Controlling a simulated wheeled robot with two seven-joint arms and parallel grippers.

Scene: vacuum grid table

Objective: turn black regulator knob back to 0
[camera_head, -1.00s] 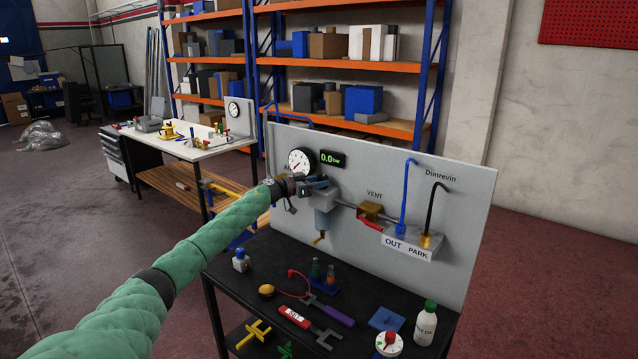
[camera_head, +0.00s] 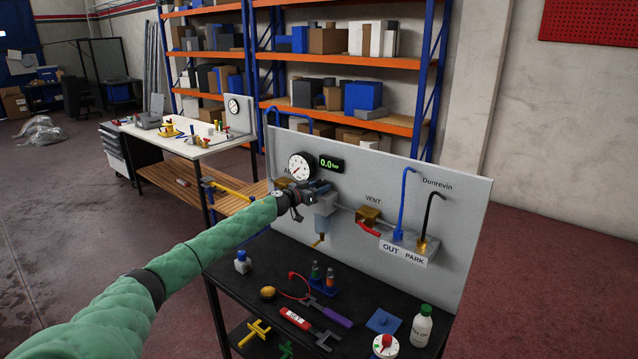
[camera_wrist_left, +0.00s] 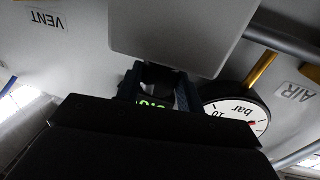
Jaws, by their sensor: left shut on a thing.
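My left gripper (camera_head: 322,189) is at the regulator on the grey panel, just below the gauge and display. The jaws are shut on the black regulator knob (camera_wrist_left: 158,80), which is mostly hidden in the head view. In the left wrist view the knob is a dark shape between the two fingers. The regulator body (camera_head: 326,208) shows as a grey block beside the gripper, with a clear bowl (camera_head: 323,227) under it. The round white gauge (camera_head: 301,166) has its needle low on the dial. The green digital display (camera_head: 331,164) reads 0.0 bar. My right gripper is not in view.
A brass vent valve (camera_head: 367,215) with a red lever (camera_head: 368,229) sits right of the regulator. Blue and black hoses rise from the OUT/PARK block (camera_head: 405,247). The black bench (camera_head: 268,251) below holds tools, a white bottle (camera_head: 422,325) and a red-knobbed dial (camera_head: 386,346).

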